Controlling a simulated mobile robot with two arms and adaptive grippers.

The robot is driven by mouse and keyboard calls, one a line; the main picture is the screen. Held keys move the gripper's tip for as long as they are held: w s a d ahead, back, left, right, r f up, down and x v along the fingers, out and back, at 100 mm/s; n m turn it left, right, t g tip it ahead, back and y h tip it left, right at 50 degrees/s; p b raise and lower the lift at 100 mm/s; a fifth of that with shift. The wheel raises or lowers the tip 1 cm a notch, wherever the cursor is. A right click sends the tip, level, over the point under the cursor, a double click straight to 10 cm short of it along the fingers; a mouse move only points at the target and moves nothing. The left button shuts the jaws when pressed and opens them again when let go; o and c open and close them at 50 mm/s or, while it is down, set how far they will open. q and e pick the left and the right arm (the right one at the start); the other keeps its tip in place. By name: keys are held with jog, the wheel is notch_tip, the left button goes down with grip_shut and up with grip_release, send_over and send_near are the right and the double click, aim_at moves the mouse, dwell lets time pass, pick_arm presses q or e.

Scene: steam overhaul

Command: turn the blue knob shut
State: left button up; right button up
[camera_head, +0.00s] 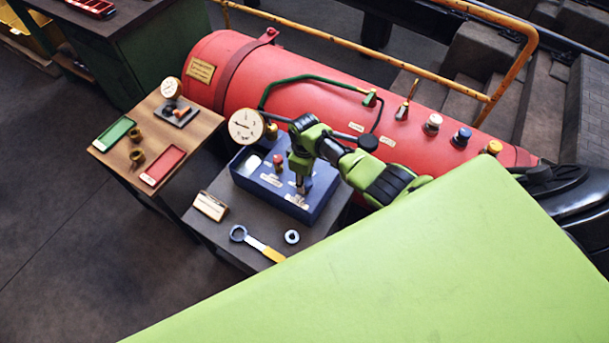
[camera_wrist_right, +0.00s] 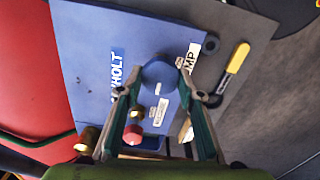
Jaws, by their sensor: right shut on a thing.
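A blue box (camera_head: 244,183) stands on the small dark table, with a red-capped brass knob (camera_head: 278,161) on its top. My right gripper (camera_head: 302,187) points down at the top of this box. In the right wrist view, a round blue knob (camera_wrist_right: 159,76) sits on the box face (camera_wrist_right: 95,60) between the two fingers of my right gripper (camera_wrist_right: 159,94), which is shut on it. In the head view the gripper hides this knob. My left gripper is not in view.
A white gauge (camera_head: 246,126) and green pipe (camera_head: 300,78) stand close beside my right arm. A yellow-handled spanner (camera_head: 259,244), a ring (camera_head: 292,237) and a sign (camera_head: 210,206) lie on the dark table (camera_head: 225,235). A wooden table (camera_head: 120,160) holds trays.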

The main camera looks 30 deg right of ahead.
dwell(0.3)
jog(key=o, duration=1.1)
notch_tip(320, 180, up, 12)
jog(key=shift+r, duration=0.1)
